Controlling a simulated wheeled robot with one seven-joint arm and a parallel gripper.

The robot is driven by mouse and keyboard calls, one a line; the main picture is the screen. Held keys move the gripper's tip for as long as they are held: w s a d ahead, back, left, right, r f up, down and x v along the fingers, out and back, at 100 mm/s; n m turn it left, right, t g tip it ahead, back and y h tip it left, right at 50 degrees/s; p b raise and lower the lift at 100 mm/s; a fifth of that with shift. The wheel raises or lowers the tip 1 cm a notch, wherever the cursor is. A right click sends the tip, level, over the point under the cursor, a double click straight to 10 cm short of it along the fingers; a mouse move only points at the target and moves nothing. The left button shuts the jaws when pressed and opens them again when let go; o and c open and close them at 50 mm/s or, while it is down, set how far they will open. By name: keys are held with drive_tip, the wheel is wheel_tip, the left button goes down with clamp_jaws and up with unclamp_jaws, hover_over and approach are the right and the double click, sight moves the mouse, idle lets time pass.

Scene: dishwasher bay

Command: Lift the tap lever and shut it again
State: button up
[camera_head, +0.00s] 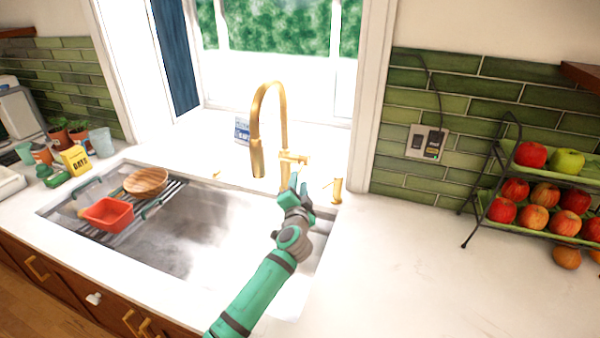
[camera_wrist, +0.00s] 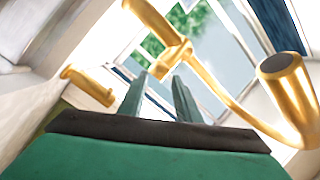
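The gold tap (camera_head: 257,130) rises behind the sink with a tall curved spout. Its short side lever (camera_head: 293,158) sticks out to the right of the tap body, roughly level. My gripper (camera_head: 299,182) is just in front of and below the lever. In the wrist view my gripper (camera_wrist: 160,84) has its two fingers apart, with a gap between them. The gold tap (camera_wrist: 235,108) fills the upper part of that view, and its lever fitting (camera_wrist: 170,58) shows just beyond the fingertips. I cannot tell whether the fingers touch it.
A gold soap dispenser (camera_head: 337,190) stands right of my gripper. The sink (camera_head: 190,235) holds a rack with a red tub (camera_head: 108,214) and a wooden bowl (camera_head: 146,181). A fruit stand (camera_head: 510,160) is at the far right.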

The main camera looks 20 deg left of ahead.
sight(303, 162)
drive_tip(key=shift+x, duration=3.05)
drive_tip(key=shift+d, duration=0.15)
drive_tip(key=shift+c, duration=0.4)
clamp_jaws()
